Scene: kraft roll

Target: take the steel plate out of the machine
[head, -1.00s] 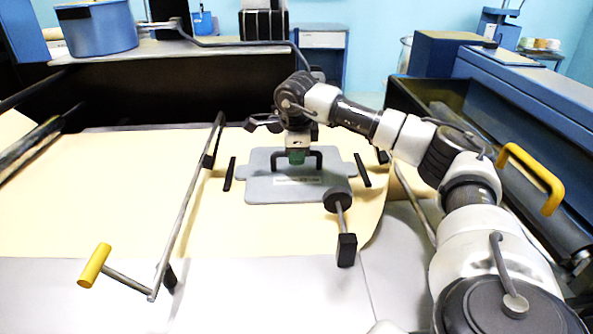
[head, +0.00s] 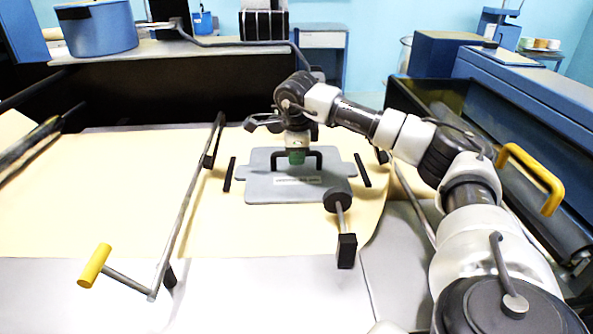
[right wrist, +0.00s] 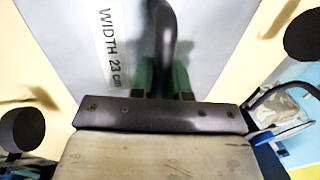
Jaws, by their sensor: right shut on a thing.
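The grey steel plate (head: 270,190) lies flat on the cream paper between two short black bars, with a label on its front part. A black arched handle (head: 314,157) stands on it. In the right wrist view the green fingertips (right wrist: 164,80) sit on both sides of the dark handle, and the plate (right wrist: 65,45) shows a label reading "WIDTH 23 cm". My left gripper is not in view.
A round black knob on a rod (head: 338,201) stands just in front of the plate's right corner. A long metal bar with a yellow grip (head: 94,266) runs along the left. A yellow handle (head: 535,178) is at the right. The paper (head: 110,190) at left is clear.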

